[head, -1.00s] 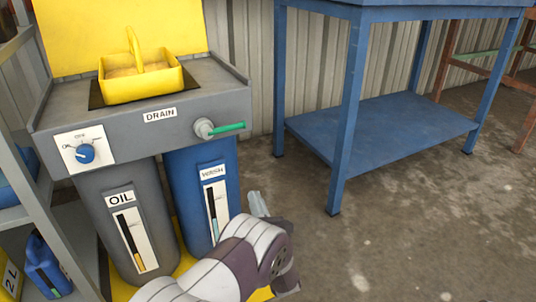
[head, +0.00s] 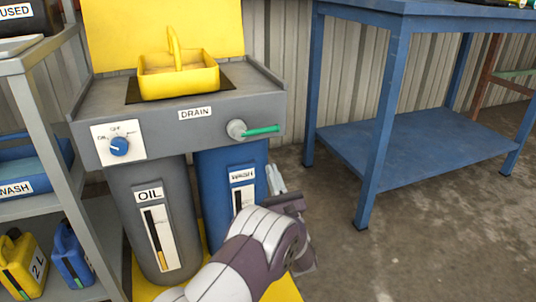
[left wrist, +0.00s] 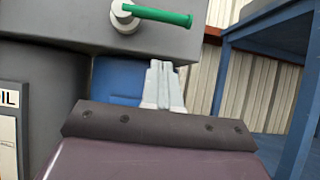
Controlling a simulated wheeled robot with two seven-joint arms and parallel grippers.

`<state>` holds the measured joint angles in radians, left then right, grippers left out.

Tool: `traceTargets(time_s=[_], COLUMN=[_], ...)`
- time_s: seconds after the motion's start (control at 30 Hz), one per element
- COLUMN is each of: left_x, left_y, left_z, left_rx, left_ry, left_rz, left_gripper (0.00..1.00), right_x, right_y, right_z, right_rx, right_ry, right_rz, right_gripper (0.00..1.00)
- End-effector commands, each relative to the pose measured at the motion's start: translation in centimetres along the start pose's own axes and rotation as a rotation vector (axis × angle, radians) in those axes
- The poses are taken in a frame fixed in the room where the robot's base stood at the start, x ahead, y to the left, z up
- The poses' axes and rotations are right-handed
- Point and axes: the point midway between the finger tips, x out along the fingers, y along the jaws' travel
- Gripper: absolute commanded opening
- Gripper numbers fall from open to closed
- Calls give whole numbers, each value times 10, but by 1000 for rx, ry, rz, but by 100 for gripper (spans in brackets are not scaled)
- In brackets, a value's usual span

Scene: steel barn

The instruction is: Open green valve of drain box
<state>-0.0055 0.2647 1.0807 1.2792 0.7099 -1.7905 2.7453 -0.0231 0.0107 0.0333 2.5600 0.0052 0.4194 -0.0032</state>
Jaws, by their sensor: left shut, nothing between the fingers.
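The grey drain box (head: 200,128) stands ahead with a DRAIN label on its front. Its green valve handle (head: 262,131) points right, nearly level, from a round grey hub at the box's right front. In the left wrist view the green valve handle (left wrist: 160,14) lies at the top, above the fingers. My left gripper (head: 277,178) is below the handle and apart from it, in front of the blue WASH container. Its fingers (left wrist: 162,84) point up towards the box and are closed together with nothing between them. My right gripper is not in view.
A blue dial (head: 119,146) is on the box's left front, and a yellow caddy (head: 178,78) sits on top. The grey OIL container (head: 153,220) is below. A shelf with jugs is at left, a blue table (head: 400,135) at right. Concrete floor between is clear.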

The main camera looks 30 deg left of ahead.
Motion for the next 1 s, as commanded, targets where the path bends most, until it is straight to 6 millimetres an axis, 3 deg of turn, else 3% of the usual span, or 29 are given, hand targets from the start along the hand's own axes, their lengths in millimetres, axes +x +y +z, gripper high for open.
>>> traceTargets(time_s=[0.03,0.17,0.4,1.0], left_x=[8,35,58,68], left_y=[1,1,0,-5], left_z=[-4,-4,22,28], left_rx=[-1,0,0,0], left_ry=[-3,-3,-2,-1], left_rz=[3,3,0,-1], left_gripper=[0,0,0,0], right_x=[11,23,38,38], right_y=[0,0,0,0], right_z=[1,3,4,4], right_rx=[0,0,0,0], right_ry=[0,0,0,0], right_rz=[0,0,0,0], right_gripper=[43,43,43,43])
